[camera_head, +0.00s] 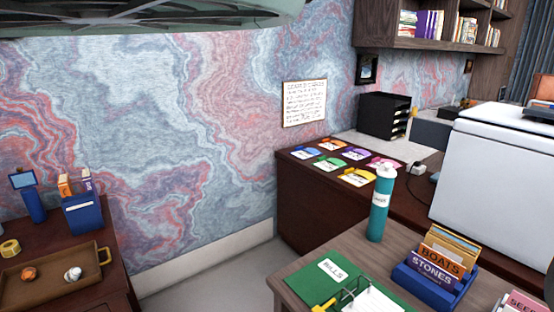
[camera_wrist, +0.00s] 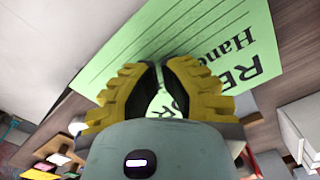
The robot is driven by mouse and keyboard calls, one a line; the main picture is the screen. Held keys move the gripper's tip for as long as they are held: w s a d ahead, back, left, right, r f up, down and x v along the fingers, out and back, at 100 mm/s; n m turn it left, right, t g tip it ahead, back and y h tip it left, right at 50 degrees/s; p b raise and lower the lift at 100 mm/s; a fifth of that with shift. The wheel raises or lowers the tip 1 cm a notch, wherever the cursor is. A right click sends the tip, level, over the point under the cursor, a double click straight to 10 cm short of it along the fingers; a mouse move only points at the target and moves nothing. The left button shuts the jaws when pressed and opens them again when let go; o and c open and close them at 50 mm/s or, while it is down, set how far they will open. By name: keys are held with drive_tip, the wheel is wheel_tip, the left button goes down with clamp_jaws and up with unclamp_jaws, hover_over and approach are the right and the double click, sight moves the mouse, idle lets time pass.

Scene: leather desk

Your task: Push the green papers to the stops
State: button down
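A green paper (camera_wrist: 120,60) with printed lines and large dark letters fills the upper middle of the wrist view. My gripper (camera_wrist: 160,66) has yellow ribbed fingers with dark pads. Its fingertips come together in front of the paper, with a small gap between the pads lower down, through which green and some lettering show. I cannot tell whether the tips touch the paper. In the head view, a green folder (camera_head: 322,276) labelled BILLS lies on the wooden desk at the bottom. I cannot make out the stops in either view.
A teal bottle (camera_head: 380,205) and a blue card box (camera_head: 432,285) stand on the desk near the green folder. A tray (camera_head: 30,277) lies on the left table. Coloured folders (camera_head: 331,144) and a black letter rack (camera_head: 384,116) are on the far counter.

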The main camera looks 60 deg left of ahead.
drive_tip(key=shift+f+b, duration=0.5)
drive_tip(key=shift+f, duration=0.15)
idle(0.4)
drive_tip(key=shift+r, duration=0.25)
drive_tip(key=shift+r+p, duration=0.35)
drive_tip(key=shift+p, duration=0.05)
drive_tip(key=s+p, duration=0.2)
drive_tip(key=s, duration=0.6)
drive_tip(key=shift+d, duration=0.15)
idle(1.0)
drive_tip(key=shift+s+f+b, duration=0.1)
drive_tip(key=shift+f+b, duration=0.85)
drive_tip(key=shift+f, duration=0.35)
idle(0.6)
drive_tip(key=shift+w+b, duration=0.75)
drive_tip(key=shift+w, duration=1.75)
